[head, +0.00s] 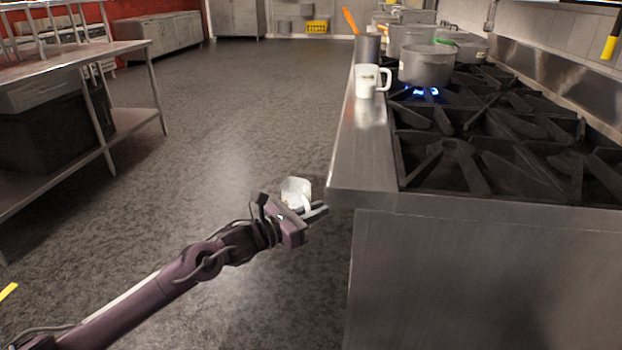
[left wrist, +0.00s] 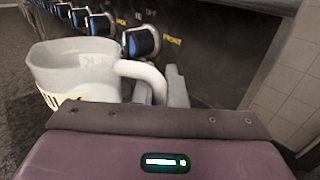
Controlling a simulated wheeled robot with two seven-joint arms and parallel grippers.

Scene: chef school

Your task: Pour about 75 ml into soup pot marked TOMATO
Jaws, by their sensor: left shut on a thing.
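My left gripper (head: 316,211) is shut on the handle of a white jug (head: 296,190), held over the floor just left of the stove's near corner. In the left wrist view the jug (left wrist: 75,72) looks roughly upright, with its handle (left wrist: 143,75) at the gripper fingers (left wrist: 163,88). Faint marks show inside its wall; its contents cannot be made out. A grey metal soup pot (head: 426,66) sits over a lit blue flame. More pots (head: 410,38) stand behind it. I cannot read TOMATO on any pot. My right gripper is out of view.
A white labelled mug (head: 367,80) and a grey canister (head: 368,47) with an orange-handled utensil stand on the steel ledge (head: 360,150). The near burner grates (head: 480,150) are empty. Open floor lies left.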

